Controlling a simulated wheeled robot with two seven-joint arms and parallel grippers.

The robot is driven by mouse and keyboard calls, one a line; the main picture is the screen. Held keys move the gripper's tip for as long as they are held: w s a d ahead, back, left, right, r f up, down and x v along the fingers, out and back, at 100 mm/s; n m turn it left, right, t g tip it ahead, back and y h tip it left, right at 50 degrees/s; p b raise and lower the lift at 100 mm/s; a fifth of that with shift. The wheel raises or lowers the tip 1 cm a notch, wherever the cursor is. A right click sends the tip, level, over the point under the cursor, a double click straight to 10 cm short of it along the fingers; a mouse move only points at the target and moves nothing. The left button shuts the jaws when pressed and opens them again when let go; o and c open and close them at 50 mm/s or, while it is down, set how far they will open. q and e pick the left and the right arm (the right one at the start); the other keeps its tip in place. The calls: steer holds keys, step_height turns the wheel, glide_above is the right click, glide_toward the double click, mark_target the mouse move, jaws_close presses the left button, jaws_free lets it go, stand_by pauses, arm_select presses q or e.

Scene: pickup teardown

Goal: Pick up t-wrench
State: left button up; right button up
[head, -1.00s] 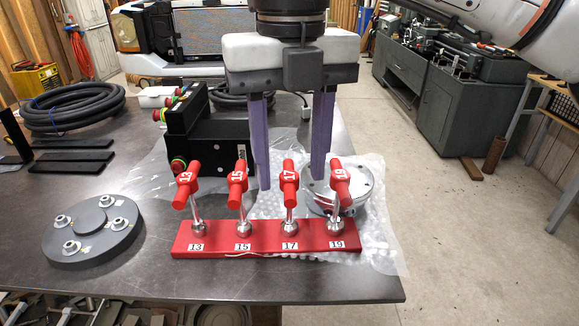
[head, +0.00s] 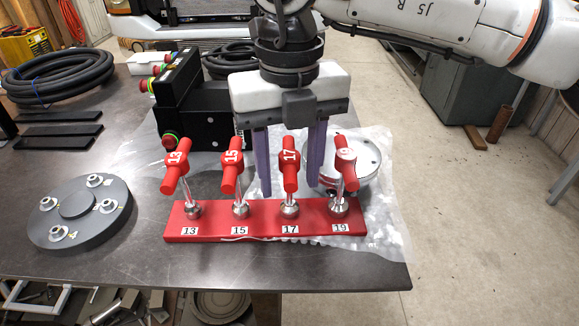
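Several red T-handled wrenches stand in a red rack (head: 265,229) near the table's front edge, labelled 13, 15, 17 and 19. From left to right they are wrench 13 (head: 177,160), wrench 15 (head: 232,160), wrench 17 (head: 289,158) and wrench 19 (head: 345,158). My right gripper (head: 289,188) comes down from above with its two purple fingers apart. In the picture, one finger is on each side of wrench 17, with no visible contact. Whether the fingers are level with the handle in depth is hard to tell. My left gripper is out of view.
A round grey flange (head: 79,208) lies left of the rack. A silver disc (head: 347,163) on bubble wrap sits behind wrench 19. A black box with buttons (head: 195,108), a coiled black hose (head: 58,75) and flat black bars (head: 60,130) are further back.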

steer(key=shift+f, duration=0.55)
jaws_close()
step_height(320, 180, up, 10)
steer(key=shift+r, duration=0.1)
stand_by(0.3)
